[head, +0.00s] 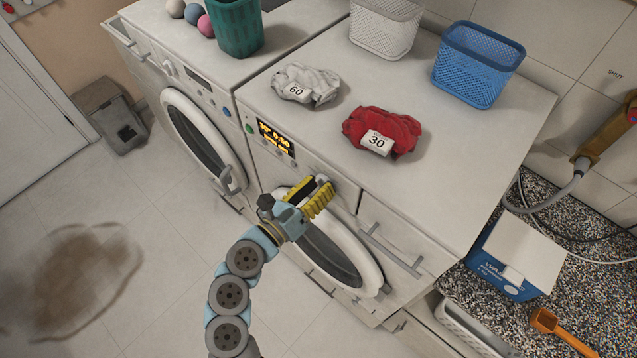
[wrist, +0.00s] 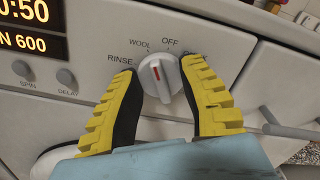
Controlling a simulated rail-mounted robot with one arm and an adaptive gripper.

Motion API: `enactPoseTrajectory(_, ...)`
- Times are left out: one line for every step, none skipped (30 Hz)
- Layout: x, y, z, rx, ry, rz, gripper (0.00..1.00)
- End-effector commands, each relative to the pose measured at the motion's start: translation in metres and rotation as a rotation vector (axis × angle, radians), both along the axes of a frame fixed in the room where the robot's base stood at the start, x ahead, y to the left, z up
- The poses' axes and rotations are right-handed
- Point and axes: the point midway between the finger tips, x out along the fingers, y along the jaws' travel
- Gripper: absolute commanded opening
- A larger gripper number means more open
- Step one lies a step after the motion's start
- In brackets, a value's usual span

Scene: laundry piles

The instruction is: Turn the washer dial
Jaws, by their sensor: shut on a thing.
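The washer dial (wrist: 162,77) is a white round knob with a raised grip and a red mark. In the wrist view the mark points up and slightly left, toward the WOOL label, with RINSE at left and OFF above. My gripper (wrist: 162,68) has its yellow and black fingers on either side of the dial, shut on it. In the head view my gripper (head: 319,184) is at the front panel of the right washer (head: 345,185), largely covering the dial. The washer's lit display (head: 276,138) reads 0:50, with 600 below in the wrist view.
SPIN and DELAY buttons (wrist: 66,78) sit left of the dial. A drawer handle (head: 395,252) juts out to its right. White laundry (head: 318,82) tagged 60 and red laundry (head: 403,128) tagged 30 lie on top. A blue basket (head: 478,65) stands behind.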

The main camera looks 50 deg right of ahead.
Motion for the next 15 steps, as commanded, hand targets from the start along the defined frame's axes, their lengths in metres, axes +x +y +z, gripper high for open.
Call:
enactPoseTrajectory(-0.0001,-0.0006,0.0015,0.0,0.03,0.0,0.05)
enactPoseTrajectory(0.0002,-0.0007,0.0013,0.0,0.049,0.0,0.05)
enactPoseTrajectory(0.0002,-0.0008,0.0013,-0.001,0.071,0.0,0.05)
enactPoseTrajectory(0.0003,-0.0008,0.0015,-0.003,0.087,0.0,0.05)
enactPoseTrajectory(0.0002,-0.0007,0.0012,-0.003,0.102,0.0,0.05)
enactPoseTrajectory(0.0005,-0.0005,0.0009,-0.002,0.119,0.0,0.05)
enactPoseTrajectory(0.0004,-0.0005,0.0007,-0.002,0.13,0.0,0.05)
enactPoseTrajectory(0.0004,-0.0005,0.0007,-0.002,0.142,0.0,0.05)
enactPoseTrajectory(0.0002,-0.0005,0.0006,-0.002,0.154,-0.001,0.05)
enactPoseTrajectory(0.0002,-0.0006,0.0005,-0.002,0.162,-0.001,0.05)
enactPoseTrajectory(0.0001,-0.0007,0.0002,-0.003,0.169,-0.001,0.05)
enactPoseTrajectory(0.0,-0.0007,0.0,-0.003,0.177,-0.001,0.05)
enactPoseTrajectory(0.0001,-0.0007,0.0,-0.003,0.182,-0.001,0.05)
enactPoseTrajectory(0.0001,-0.0007,0.0,-0.003,0.187,-0.001,0.05)
enactPoseTrajectory(0.0001,-0.0007,-0.0001,-0.003,0.191,-0.001,0.05)
